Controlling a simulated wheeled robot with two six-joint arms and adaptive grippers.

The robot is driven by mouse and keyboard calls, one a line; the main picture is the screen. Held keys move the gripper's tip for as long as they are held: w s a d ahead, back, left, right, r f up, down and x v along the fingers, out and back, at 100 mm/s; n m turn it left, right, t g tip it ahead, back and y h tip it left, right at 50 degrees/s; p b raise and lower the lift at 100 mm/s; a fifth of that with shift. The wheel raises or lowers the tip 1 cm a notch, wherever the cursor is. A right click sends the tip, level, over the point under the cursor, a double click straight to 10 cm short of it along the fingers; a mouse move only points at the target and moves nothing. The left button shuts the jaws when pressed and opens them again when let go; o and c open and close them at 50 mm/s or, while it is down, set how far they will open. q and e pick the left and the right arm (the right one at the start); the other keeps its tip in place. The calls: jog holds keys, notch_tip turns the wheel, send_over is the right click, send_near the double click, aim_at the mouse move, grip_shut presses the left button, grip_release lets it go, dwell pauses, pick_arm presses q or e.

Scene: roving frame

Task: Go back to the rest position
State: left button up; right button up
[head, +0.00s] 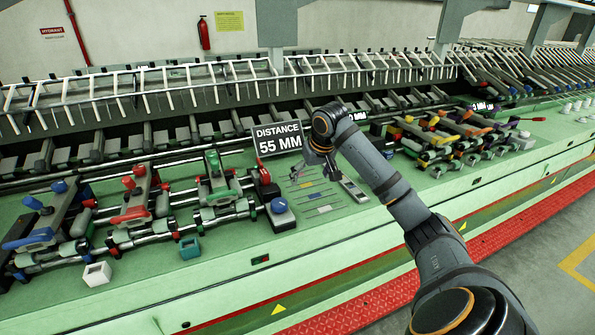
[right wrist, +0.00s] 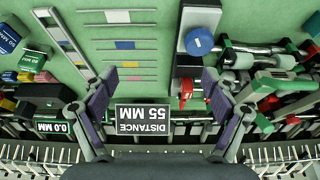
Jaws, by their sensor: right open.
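My right gripper (head: 308,172) is over the green machine bed (head: 340,240), near a black sign (head: 277,140) reading "DISTANCE 55 MM". In the right wrist view my right gripper (right wrist: 160,88) is open, with its two fingers wide apart and nothing held between them. The sign (right wrist: 142,119) shows upside down between the fingers there. My right arm reaches in from the lower right of the head view. My left gripper is not in view.
A grey bar-shaped tool (head: 354,190) and a blue-knobbed box (head: 281,214) lie near the gripper. Red, green and blue clamps (head: 131,207) on rails fill the left. Coloured mechanisms (head: 440,135) stand right. A rack of metal bars (head: 210,82) runs behind. Grey floor (head: 535,250) is clear.

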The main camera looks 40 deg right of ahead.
jog(key=shift+s, duration=0.15)
jog(key=s+a+f+n, duration=0.2)
jog(key=a+f, duration=0.4)
jog(key=f, duration=0.2)
jog(key=s+a+f+n, duration=0.2)
jog(key=s+a+f, duration=0.1)
jog(key=a+f, duration=0.45)
jog(key=s+a+f, duration=0.4)
jog(key=s+a, duration=0.1)
jog(key=s, duration=0.3)
jog(key=s+a+f, duration=0.4)
jog(key=s+a, duration=0.1)
jog(key=s, duration=0.3)
jog(key=s+d+f+g+b, duration=0.1)
jog(key=f+b, duration=0.1)
jog(key=f, duration=0.9)
jog(key=s+d+f+b, duration=0.1)
jog(key=s+f+b, duration=0.1)
jog(key=f, duration=1)
jog(key=s+d+f+g+b, duration=0.1)
jog(key=f+b, duration=0.1)
jog(key=f, duration=0.9)
jog(key=s+d+f+g+b, duration=0.1)
jog(key=s+f+b, duration=0.2)
jog(key=s+f, duration=1.4)
jog(key=shift+s+f+y, duration=0.15)
jog(key=shift+s+y, duration=0.15)
jog(key=shift+s, duration=0.1)
